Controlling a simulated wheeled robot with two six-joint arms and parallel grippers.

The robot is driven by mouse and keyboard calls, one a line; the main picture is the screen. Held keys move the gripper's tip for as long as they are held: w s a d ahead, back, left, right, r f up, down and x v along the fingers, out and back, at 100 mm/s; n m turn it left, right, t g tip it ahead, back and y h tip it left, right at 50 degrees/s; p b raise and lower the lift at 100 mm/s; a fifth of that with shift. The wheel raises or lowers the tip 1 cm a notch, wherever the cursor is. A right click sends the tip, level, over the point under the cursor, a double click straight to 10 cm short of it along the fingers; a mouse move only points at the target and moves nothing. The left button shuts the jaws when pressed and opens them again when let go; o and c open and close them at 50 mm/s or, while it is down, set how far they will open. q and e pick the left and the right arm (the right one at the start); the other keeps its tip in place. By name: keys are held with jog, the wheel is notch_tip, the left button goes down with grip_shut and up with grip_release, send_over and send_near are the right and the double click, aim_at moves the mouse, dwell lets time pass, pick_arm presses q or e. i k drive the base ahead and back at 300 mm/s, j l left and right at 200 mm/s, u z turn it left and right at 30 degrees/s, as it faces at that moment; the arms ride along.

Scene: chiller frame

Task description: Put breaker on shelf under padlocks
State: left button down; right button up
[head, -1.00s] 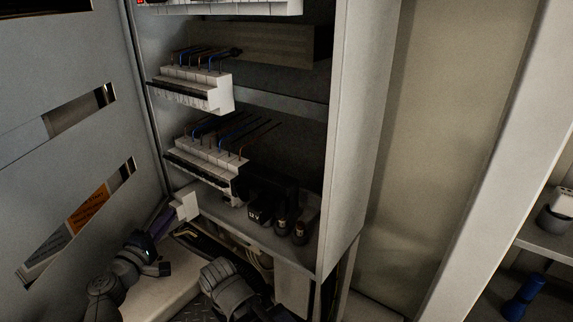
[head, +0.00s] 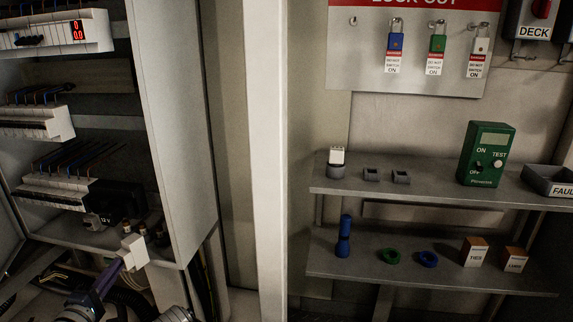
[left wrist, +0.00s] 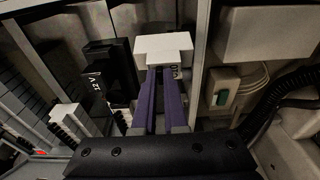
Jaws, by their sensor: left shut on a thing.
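My left gripper (head: 118,264) is shut on a white breaker (head: 133,250) at the front edge of the electrical cabinet. In the left wrist view the purple fingers (left wrist: 163,98) reach up to the white breaker (left wrist: 164,46), beside a black 12V unit (left wrist: 98,85). Blue (head: 396,42), green (head: 437,43) and white (head: 480,45) padlocks hang with tags on the lock-out board at the upper right. Below them is the upper grey shelf (head: 430,195), far right of the gripper. My right gripper is not in view.
The upper shelf holds a white item in a grey holder (head: 336,160), two empty grey holders (head: 371,174), a green tester (head: 486,155) and a FAULTY tray (head: 551,186). A lower shelf (head: 400,272) holds a blue torch (head: 344,238). A pale upright post (head: 264,150) stands between cabinet and shelves.

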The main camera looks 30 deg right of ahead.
aim_at(425, 179)
jog(key=k+l+z, duration=0.35)
jog(key=k+z, duration=0.15)
jog(key=k, duration=0.15)
jog(key=l+z, duration=0.2)
jog(key=z, duration=0.35)
